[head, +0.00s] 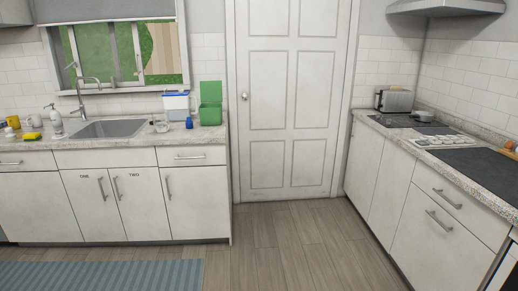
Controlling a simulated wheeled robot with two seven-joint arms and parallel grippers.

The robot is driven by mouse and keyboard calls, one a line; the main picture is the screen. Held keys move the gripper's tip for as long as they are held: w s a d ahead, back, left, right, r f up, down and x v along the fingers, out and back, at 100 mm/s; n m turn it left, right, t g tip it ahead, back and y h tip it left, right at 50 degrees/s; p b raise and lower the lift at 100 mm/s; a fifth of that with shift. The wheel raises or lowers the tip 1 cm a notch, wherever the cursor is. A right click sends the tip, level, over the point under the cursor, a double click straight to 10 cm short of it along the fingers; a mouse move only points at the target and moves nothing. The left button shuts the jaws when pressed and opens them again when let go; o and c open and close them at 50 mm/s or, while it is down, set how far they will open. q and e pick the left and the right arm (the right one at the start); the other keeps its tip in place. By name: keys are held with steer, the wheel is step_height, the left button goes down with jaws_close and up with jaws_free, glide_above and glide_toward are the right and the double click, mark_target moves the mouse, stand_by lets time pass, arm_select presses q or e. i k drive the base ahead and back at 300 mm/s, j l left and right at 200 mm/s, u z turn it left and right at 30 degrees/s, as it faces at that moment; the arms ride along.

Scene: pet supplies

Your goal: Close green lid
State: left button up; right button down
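A green container (210,114) stands on the left counter near its right end, close to the white door. Its green lid (211,92) is up, standing upright at the back of the container. What is inside the container is too small to tell. Neither of my grippers shows in the head view.
A white container with a blue lid (176,103), a small blue item (189,123) and a clear glass (161,125) stand left of the green container. The sink (110,129) is further left. The wooden floor (275,245) is clear; a striped blue rug (100,275) lies at front left.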

mark_target(212, 92)
steer(key=i, duration=2.2)
steer(key=i+l+u, duration=0.1)
steer(key=i+u, duration=0.15)
steer(key=i, duration=0.25)
steer(key=i+l+u, duration=0.15)
steer(key=i+u, duration=0.15)
steer(key=i, duration=0.25)
steer(key=i+l+u, duration=0.25)
steer(key=i, duration=0.25)
steer(key=l, duration=0.05)
